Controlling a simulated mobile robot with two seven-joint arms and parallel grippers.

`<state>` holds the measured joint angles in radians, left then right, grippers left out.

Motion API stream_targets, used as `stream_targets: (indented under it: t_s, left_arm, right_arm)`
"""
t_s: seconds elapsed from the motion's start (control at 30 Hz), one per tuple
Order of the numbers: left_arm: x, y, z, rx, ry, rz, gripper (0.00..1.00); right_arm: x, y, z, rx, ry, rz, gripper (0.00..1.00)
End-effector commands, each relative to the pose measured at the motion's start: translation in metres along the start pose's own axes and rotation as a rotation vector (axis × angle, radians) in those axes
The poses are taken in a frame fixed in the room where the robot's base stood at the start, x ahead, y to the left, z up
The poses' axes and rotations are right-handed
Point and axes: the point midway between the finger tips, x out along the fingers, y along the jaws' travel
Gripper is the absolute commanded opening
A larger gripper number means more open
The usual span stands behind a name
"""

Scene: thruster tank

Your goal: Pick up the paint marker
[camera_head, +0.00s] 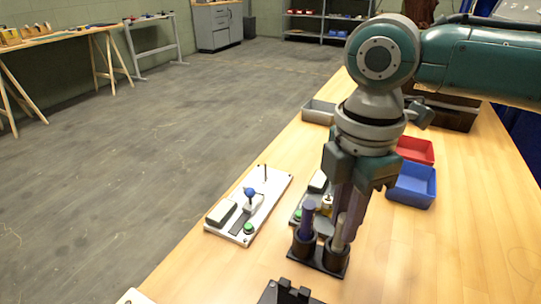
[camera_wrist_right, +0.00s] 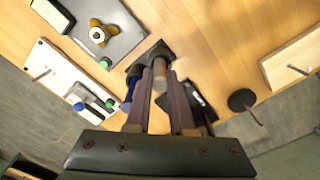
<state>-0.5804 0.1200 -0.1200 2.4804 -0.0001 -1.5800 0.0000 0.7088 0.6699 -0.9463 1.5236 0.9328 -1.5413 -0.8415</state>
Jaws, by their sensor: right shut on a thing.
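A pale grey-beige paint marker (camera_head: 340,232) stands in the right cup of a black two-cup holder (camera_head: 319,259). My right gripper (camera_head: 344,212) is above the holder, pointing down, with its fingers shut around the marker's upper part. In the right wrist view the marker (camera_wrist_right: 160,70) shows between the fingertips (camera_wrist_right: 161,78), with its lower end at the black holder (camera_wrist_right: 150,53). A blue-purple stick (camera_head: 307,217) stands in the left cup, beside my fingers. My left gripper is not in view.
A white panel (camera_head: 262,205) with a blue knob and green button lies left of the holder. A grey panel (camera_wrist_right: 112,30) is partly hidden behind my gripper. Blue (camera_head: 412,184) and red (camera_head: 415,150) bins stand to the right. The table's front right is clear.

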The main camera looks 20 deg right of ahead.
Motion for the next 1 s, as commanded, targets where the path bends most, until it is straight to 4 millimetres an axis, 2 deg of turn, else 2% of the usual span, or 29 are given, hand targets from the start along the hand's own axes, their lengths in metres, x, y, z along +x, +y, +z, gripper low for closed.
stream_targets:
  t_s: [0.37, 0.57, 0.77, 1.0]
  left_arm:
    - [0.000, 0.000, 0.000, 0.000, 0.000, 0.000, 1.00]
    - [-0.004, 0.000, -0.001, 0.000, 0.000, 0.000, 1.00]
    - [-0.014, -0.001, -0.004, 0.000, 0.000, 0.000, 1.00]
    - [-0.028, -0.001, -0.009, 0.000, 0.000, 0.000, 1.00]
  right_arm:
    - [-0.001, 0.000, 0.000, 0.000, 0.000, 0.000, 0.00]
    - [-0.015, 0.001, 0.000, 0.000, 0.001, 0.003, 0.00]
    - [-0.052, 0.001, 0.000, 0.000, 0.001, 0.005, 0.00]
    - [-0.120, 0.002, 0.000, -0.001, 0.001, 0.007, 0.00]
